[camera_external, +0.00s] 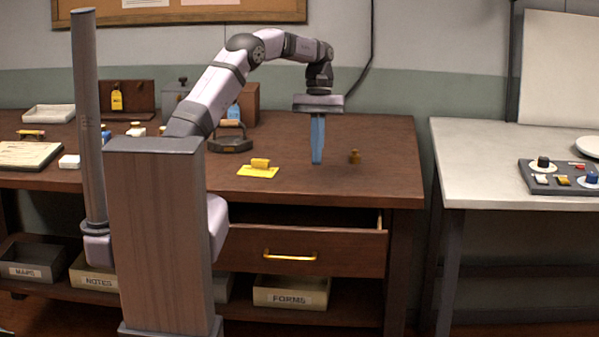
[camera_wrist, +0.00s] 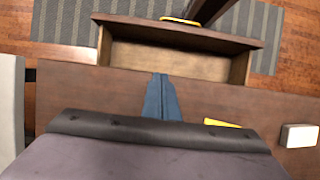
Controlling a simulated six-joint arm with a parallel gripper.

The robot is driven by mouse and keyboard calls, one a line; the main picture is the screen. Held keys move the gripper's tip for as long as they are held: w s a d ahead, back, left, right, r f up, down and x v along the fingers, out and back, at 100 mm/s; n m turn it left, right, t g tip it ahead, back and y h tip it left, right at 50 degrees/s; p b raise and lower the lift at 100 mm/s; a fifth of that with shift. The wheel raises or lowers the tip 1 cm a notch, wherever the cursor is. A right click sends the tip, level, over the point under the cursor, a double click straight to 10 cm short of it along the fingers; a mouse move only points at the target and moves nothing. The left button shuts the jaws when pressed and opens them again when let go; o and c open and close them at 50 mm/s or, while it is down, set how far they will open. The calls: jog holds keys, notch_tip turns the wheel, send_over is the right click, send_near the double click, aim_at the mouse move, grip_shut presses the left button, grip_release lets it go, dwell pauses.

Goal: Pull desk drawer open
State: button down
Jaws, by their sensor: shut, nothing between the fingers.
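The desk drawer (camera_external: 350,246) is brown wood with a brass handle (camera_external: 290,256). It stands partly open under the desktop (camera_external: 385,180). In the wrist view the open drawer (camera_wrist: 170,62) shows an empty interior, and its yellow handle (camera_wrist: 180,20) is at the far front, partly covered by a dark post. My gripper (camera_external: 318,160) has blue fingers pointing down. They are together, with nothing between them, above the desktop and apart from the handle. In the wrist view the fingertips (camera_wrist: 160,78) point toward the drawer's back edge.
A dark tool with a handle (camera_external: 230,137) stands left. A FORMS box (camera_external: 291,293) sits on the shelf below. A white table (camera_external: 500,160) stands right, across a gap.

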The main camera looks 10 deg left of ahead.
aim_at(312, 234)
jog(key=p+x, duration=0.3)
jog(key=x, duration=1.5)
jog(key=shift+s+f, duration=0.15)
jog(key=s+p, duration=0.1)
jog(key=s, duration=0.1)
jog(key=shift+s+f, duration=0.15)
jog(key=shift+s, duration=0.25)
jog(key=shift+s+f+p, duration=0.15)
jog(key=shift+s+p, duration=0.25)
jog(key=shift+s, duration=0.25)
jog(key=shift+s, duration=0.1)
jog(key=s+p, duration=0.1)
jog(key=s, duration=1.1)
jog(key=shift+w, duration=0.1)
